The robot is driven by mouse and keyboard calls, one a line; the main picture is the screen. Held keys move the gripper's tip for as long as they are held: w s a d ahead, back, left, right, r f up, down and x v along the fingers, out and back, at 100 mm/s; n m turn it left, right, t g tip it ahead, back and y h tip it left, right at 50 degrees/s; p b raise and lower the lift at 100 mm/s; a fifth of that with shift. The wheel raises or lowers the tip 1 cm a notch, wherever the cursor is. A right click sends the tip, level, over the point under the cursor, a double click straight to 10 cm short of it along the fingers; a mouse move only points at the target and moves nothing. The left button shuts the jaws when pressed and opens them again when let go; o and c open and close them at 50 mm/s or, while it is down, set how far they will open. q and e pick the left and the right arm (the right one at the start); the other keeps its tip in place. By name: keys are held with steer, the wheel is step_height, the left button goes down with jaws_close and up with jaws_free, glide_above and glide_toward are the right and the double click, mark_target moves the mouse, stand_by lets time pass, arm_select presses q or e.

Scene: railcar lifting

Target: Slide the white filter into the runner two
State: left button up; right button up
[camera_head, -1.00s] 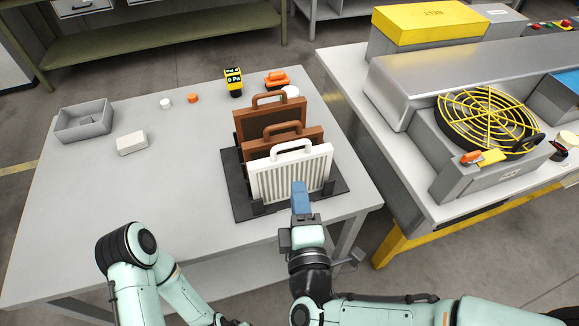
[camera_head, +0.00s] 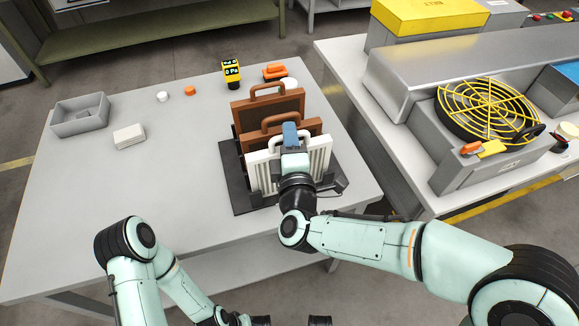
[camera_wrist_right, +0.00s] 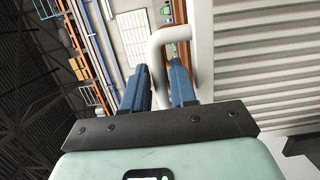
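The white filter (camera_head: 262,172) is a pleated panel with a loop handle. It stands upright at the front of a dark rack (camera_head: 240,200) on the left table, in front of two brown filters. My right gripper (camera_head: 290,135) is at the white filter's handle. In the right wrist view its blue fingers (camera_wrist_right: 160,82) lie on either side of one bar of the white handle (camera_wrist_right: 157,62), close to it. Whether they press on it cannot be told. My left arm is at the lower left, and its gripper is not clearly seen. No runner two can be made out.
Behind the brown filters (camera_head: 262,105) are a yellow meter (camera_head: 231,74) and an orange tool (camera_head: 275,72). A grey tray (camera_head: 80,118) and a white block (camera_head: 129,136) lie left. The right bench holds a yellow-guarded fan (camera_head: 488,110). The table's left-middle is clear.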

steer(key=shift+w, duration=0.4)
steer(key=shift+c, duration=0.3)
jaws_close()
steer(key=shift+r, duration=0.1)
